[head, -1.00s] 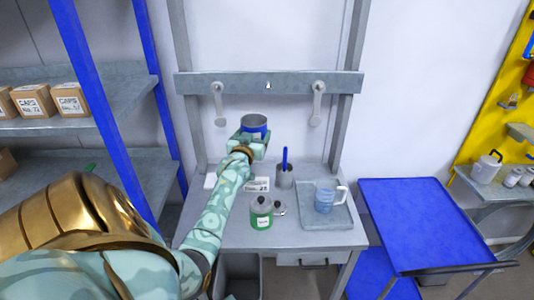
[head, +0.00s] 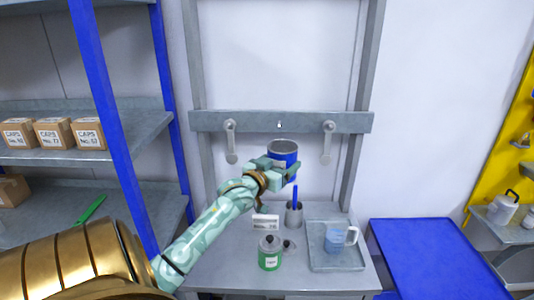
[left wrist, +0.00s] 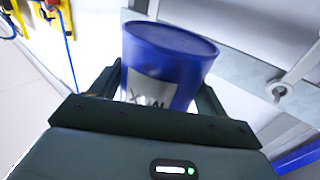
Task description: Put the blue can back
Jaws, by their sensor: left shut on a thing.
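The blue can (head: 290,155) is held in my left gripper (head: 281,168), above the back of the grey bench (head: 220,272). Its grey, rimmed round end faces up in the head view. In the left wrist view the can (left wrist: 160,65) sits between the two dark fingers, with a flat blue end and a pale lettered label showing. The grey rail (head: 277,122) with two hanging levers (head: 231,142) (head: 327,142) is behind the can, which is between the levers in the picture. My right gripper is not in view.
On the bench stand a green lidded can (head: 270,258), a small label card (head: 265,222), a grey cup (head: 294,217) with a blue-handled tool, and a tray (head: 335,262) holding a clear jug (head: 340,238). A blue table (head: 425,255) is at right. A blue-post shelf (head: 110,110) is at left.

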